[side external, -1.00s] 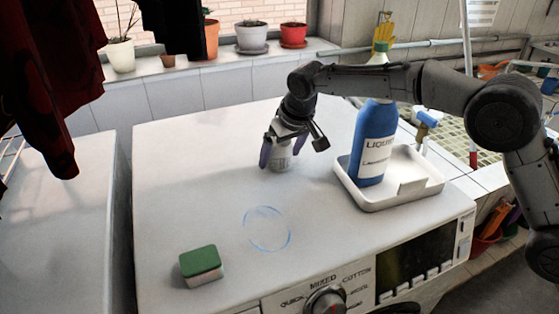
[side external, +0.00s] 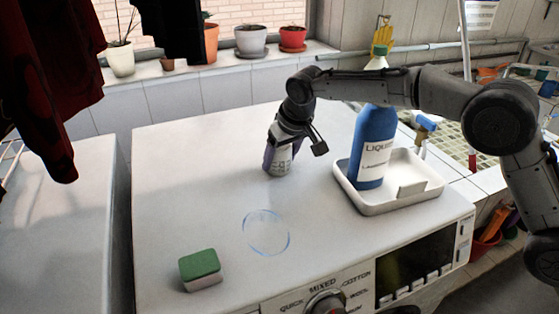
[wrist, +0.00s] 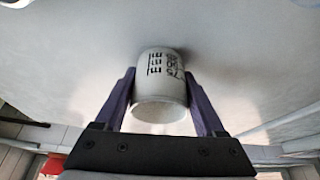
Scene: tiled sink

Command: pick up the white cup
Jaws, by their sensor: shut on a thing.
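The white cup (wrist: 160,83) has dark markings on its side and sits between the two purple fingers of my gripper (wrist: 161,100) in the wrist view. In the side view the cup (side external: 280,167) is on the white machine top, left of the blue bottle, and partly hidden by a finger. My gripper (side external: 279,157) is shut on the cup, one finger on each side. I cannot tell any gap between the cup and the surface.
A blue liquid bottle (side external: 371,145) stands in a white tray (side external: 400,204) to the right of the cup. A green and white sponge (side external: 200,268) lies near the front left. A blue ring mark (side external: 289,240) is on the machine top (side external: 180,190), which is otherwise clear there.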

